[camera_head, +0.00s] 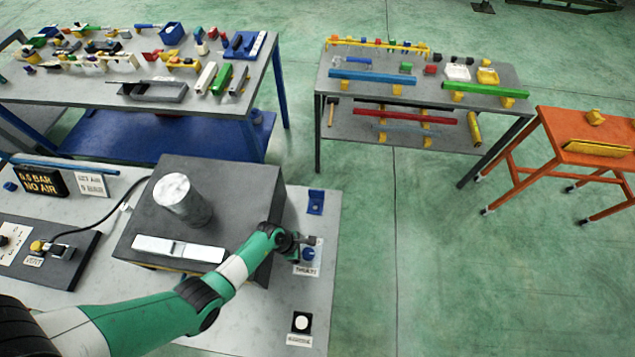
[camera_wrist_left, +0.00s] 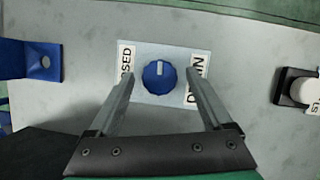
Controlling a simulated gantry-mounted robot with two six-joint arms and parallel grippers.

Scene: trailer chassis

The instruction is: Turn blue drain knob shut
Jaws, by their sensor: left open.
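The blue drain knob (camera_head: 308,254) sits on a white label plate near the right edge of the grey bench. In the left wrist view the round, ridged knob (camera_wrist_left: 159,79) has a white pointer mark toward the top of the picture. Lettering ending in "SED" shows left of it and part of "DRAIN" right of it; the fingers cover some letters. My left gripper (camera_head: 304,241) is open at the knob. In the wrist view its fingers (camera_wrist_left: 160,84) lie either side of the knob, with gaps visible on both sides. My right gripper is not in view.
A blue bracket (camera_head: 316,202) stands behind the knob, and a round white button (camera_head: 301,322) on a black base is in front. Bench surface around the knob is clear.

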